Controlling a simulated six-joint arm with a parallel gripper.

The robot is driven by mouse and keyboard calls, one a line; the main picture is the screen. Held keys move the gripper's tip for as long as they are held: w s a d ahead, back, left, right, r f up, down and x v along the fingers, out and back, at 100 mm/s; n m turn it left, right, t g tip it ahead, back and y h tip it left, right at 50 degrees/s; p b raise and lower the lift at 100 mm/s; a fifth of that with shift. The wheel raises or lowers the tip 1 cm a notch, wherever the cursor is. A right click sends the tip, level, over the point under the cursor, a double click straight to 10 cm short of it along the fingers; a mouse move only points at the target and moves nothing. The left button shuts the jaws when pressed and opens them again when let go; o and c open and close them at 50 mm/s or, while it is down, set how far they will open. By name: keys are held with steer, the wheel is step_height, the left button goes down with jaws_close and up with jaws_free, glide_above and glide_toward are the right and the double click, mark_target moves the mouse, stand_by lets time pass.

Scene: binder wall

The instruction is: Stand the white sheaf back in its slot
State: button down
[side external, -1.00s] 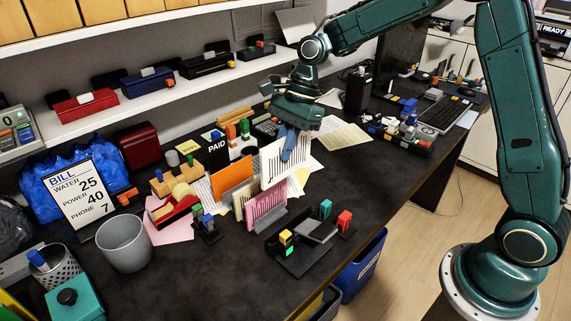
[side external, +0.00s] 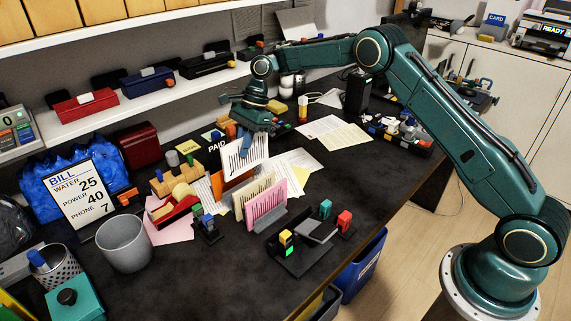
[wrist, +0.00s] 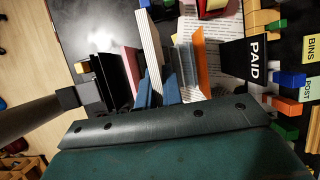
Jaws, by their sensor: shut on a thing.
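My gripper (side external: 246,146) is shut on the white sheaf (side external: 240,160), which hangs upright below its blue fingers. The white sheaf (wrist: 149,50) also shows edge-on in the wrist view, between the fingertips. A grey rack (side external: 274,223) stands on the desk with a pink sheaf (side external: 267,206) at its near end and a cream sheaf (side external: 243,199) behind it. In the wrist view the orange sheaf (wrist: 201,65) lies right of the white sheaf. Whether the white sheaf's lower edge is inside the rack cannot be told.
A black PAID card (side external: 217,148) stands behind the rack. A red tape dispenser (side external: 178,208) is to the left, and a black tray with coloured blocks (side external: 300,255) is in front. Loose papers (side external: 294,162) lie to the right.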

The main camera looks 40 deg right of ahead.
mark_target(241, 172)
steer(key=shift+w+f, duration=1.25)
steer(key=shift+f, duration=0.2)
steer(key=shift+f, duration=0.15)
steer(key=shift+f, duration=2.65)
steer(key=shift+f, duration=0.7)
steer(key=shift+f, duration=0.3)
steer(key=shift+f, duration=0.7)
steer(key=shift+f, duration=0.3)
steer(key=shift+f, duration=0.35)
